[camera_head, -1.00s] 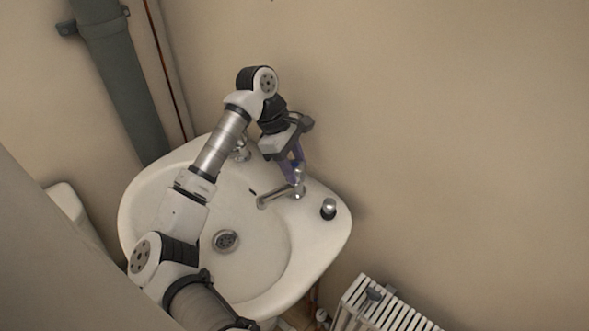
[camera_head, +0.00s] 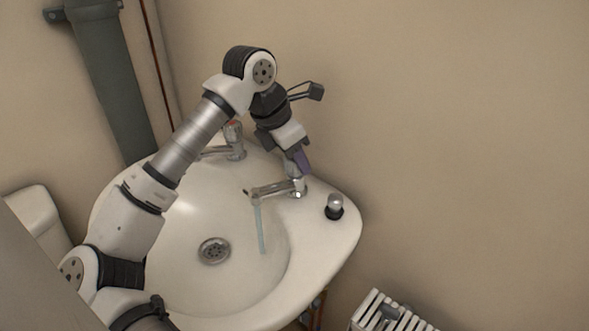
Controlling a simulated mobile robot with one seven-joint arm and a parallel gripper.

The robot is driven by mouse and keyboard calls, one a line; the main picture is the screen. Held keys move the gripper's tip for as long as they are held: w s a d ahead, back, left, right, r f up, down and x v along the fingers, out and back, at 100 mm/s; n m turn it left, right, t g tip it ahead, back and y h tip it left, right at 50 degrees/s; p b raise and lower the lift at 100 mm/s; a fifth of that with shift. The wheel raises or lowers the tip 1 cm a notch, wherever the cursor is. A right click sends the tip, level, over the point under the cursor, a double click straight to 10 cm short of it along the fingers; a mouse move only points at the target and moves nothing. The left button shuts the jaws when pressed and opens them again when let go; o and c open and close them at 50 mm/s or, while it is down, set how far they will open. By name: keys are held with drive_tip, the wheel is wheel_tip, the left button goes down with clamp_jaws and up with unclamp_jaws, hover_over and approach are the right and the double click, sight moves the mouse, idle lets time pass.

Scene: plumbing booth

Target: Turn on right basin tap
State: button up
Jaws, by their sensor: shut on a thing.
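The white basin (camera_head: 300,250) stands against the wall, with two chrome taps at its back. The right basin tap (camera_head: 272,190) has its spout over the bowl, and a thin bluish stream of water (camera_head: 261,228) runs down from it. My gripper (camera_head: 300,168), with purple fingers, is on top of this tap and shut on its handle. The handle is mostly hidden by the fingers. The left tap (camera_head: 235,142), with a red mark on top, stands behind my forearm and shows no visible stream.
A small dark-and-chrome cylinder (camera_head: 334,206) stands on the basin's right rim. The drain (camera_head: 214,251) is in the bowl. A white radiator (camera_head: 385,315) is at the lower right, and a grey pipe (camera_head: 115,80) runs down the wall at left. The wall at right is clear.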

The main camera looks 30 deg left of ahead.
drive_tip(key=n+y+b, duration=0.1)
drive_tip(key=n+b, duration=0.1)
drive_tip(key=n+y+b, duration=0.1)
drive_tip(key=n+b, duration=0.2)
drive_tip(key=shift+f+n, duration=0.2)
drive_tip(key=shift+n, duration=0.1)
drive_tip(key=n+y+b, duration=0.1)
drive_tip(key=n, duration=0.1)
drive_tip(key=n+y+b, duration=0.1)
drive_tip(key=n+b, duration=0.1)
drive_tip(key=n, duration=0.1)
drive_tip(key=shift+d+r+b, duration=0.1)
drive_tip(key=shift+r+b, duration=0.1)
drive_tip(key=shift+b, duration=0.1)
drive_tip(key=shift+n, duration=0.3)
drive_tip(key=o, duration=1)
drive_tip(key=p+v, duration=0.7)
drive_tip(key=v, duration=0.6)
drive_tip(key=shift+d+r, duration=0.2)
drive_tip(key=shift+r, duration=0.25)
